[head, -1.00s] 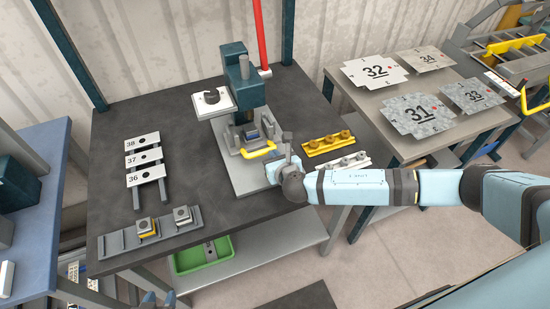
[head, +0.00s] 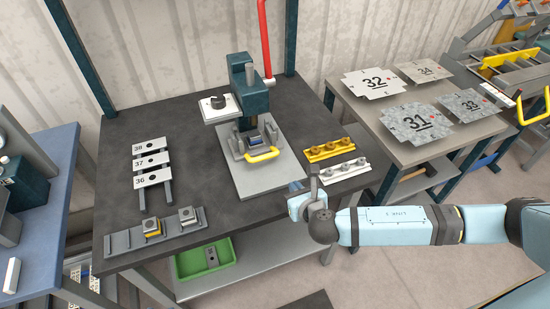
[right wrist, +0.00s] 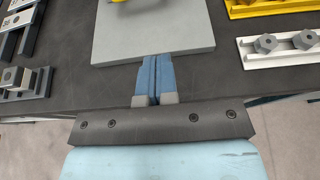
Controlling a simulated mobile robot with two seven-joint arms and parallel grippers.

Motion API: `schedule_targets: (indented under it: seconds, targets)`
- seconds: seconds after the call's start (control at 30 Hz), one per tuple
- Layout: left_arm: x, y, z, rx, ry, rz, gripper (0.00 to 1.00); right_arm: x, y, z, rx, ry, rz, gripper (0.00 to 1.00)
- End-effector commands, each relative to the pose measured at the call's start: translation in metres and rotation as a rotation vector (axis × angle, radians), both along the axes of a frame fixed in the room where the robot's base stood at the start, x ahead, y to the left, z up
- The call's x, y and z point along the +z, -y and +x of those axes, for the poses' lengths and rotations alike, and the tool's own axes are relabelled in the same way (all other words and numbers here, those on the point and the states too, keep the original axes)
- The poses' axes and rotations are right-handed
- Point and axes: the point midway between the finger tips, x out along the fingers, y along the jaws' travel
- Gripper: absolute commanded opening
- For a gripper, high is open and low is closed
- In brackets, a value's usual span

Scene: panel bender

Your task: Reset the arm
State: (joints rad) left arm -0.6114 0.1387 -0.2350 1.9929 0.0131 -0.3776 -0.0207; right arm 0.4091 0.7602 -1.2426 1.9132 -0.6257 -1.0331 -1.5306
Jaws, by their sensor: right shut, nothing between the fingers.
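My right gripper (head: 303,187) is at the front edge of the dark table, right of the press's grey base plate. In the right wrist view its two blue fingers (right wrist: 156,80) lie together, empty, over the table just in front of the plate (right wrist: 150,45). The press (head: 250,95) has a teal body, a red lever (head: 266,40) pointing up and a yellow handle (head: 262,154) at the front of its fixture. My left gripper is not in view.
A yellow rack (head: 330,150) and a white rack (head: 342,170) with nuts lie right of the plate. Numbered plates 36 to 38 (head: 152,162) and a grey rail (head: 120,240) are at left. A side table (head: 370,115) holds plates 31 to 34. A green bin (head: 180,268) sits below.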

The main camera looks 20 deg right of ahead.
Motion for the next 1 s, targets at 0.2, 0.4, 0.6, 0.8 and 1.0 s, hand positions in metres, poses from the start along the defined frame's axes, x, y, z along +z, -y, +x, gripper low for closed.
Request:
schedule_targets:
  seconds: [0.2,0.4,0.6,0.8,1.0]
  targets:
    - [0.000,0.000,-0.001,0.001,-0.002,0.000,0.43,0.000,0.000,-0.001,-0.001,-0.001,0.003,0.00]
    - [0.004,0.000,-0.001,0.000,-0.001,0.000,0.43,-0.010,-0.029,-0.019,-0.050,-0.095,0.255,0.00]
    - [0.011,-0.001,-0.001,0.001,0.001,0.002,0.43,-0.024,-0.081,-0.061,-0.271,-0.328,0.925,0.00]
    - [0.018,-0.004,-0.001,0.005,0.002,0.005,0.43,-0.034,-0.093,-0.100,-0.640,-0.516,1.621,0.00]
    - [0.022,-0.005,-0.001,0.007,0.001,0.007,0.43,-0.049,-0.062,-0.143,-1.069,-0.552,2.238,0.00]
